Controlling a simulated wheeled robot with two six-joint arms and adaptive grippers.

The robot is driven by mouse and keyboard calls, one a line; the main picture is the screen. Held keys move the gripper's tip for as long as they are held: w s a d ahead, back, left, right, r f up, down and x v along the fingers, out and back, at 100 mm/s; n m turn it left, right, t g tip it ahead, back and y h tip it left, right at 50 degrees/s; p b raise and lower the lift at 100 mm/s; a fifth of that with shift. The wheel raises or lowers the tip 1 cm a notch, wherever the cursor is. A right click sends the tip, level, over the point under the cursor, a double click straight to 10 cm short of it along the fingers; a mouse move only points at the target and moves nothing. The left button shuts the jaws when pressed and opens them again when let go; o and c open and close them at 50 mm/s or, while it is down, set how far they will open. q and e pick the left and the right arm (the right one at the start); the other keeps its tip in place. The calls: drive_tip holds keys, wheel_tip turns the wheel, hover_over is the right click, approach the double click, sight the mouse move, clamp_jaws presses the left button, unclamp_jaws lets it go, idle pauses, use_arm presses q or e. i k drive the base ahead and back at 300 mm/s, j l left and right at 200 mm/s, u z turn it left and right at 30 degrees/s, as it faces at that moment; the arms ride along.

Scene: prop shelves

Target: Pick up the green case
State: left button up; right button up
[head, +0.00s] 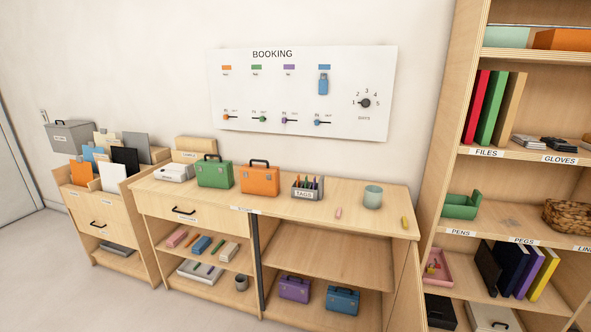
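The green case (214,171) stands upright on the wooden counter top (330,216), left of the orange case (259,178). It has a dark handle on top and looks closed. A white device (174,173) sits on its left, close to it. Neither of my grippers shows in the head view, and nothing is touching the green case.
A tags holder (307,187), a pale green cup (373,197) and small chalk-like pieces stand further right on the counter. A purple case (295,288) and a blue case (342,299) sit on the lower shelf. A tall shelf (450,150) bounds the right. Floor shows at lower left.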

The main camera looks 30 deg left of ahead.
sight(211, 172)
drive_tip(key=j+z, duration=0.4)
drive_tip(key=j, duration=0.8)
drive_tip(key=j+z, duration=0.35)
drive_tip(key=j, duration=0.9)
drive_tip(key=j+u, duration=0.3)
drive_tip(key=j, duration=0.2)
drive_tip(key=i+j+u, duration=0.15)
drive_tip(key=j+u, duration=0.15)
drive_tip(key=j, duration=0.2)
drive_tip(key=i+j+u, duration=0.1)
drive_tip(key=j+u, duration=0.2)
drive_tip(key=j, duration=0.2)
